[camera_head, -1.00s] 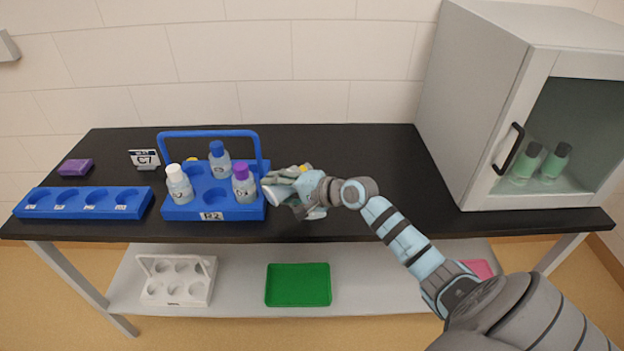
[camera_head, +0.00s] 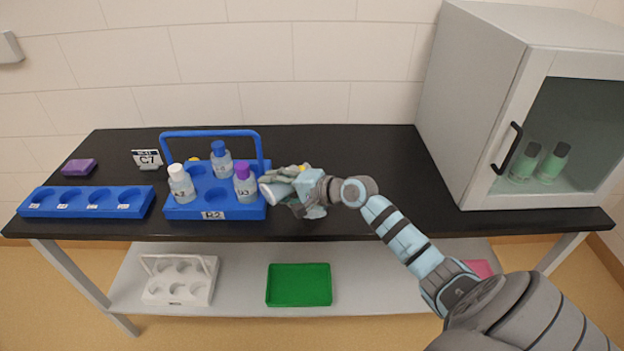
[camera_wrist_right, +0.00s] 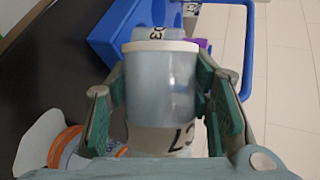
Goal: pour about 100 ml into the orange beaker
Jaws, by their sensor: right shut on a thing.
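My right gripper (camera_head: 282,187) is just right of the blue carrier, over the dark bench. It is shut on a pale, translucent labelled container (camera_wrist_right: 160,85) with a white rim, held between the fingers (camera_wrist_right: 160,105) in the right wrist view. In the head view the container looks tipped well over, its end toward the carrier. A clear vessel with an orange band (camera_wrist_right: 64,146), likely the orange beaker, is at the lower left of the wrist view, partly hidden by my gripper. I cannot make it out in the head view. No liquid stream is visible. My left gripper is not in view.
The blue carrier (camera_head: 240,211) holds bottles with white (camera_head: 180,185), blue (camera_head: 221,160) and purple (camera_head: 243,180) caps. A blue rack (camera_head: 85,211) and purple block (camera_head: 79,167) are left. A cabinet (camera_head: 478,110) stands right. The bench (camera_head: 390,215) right of my gripper is clear.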

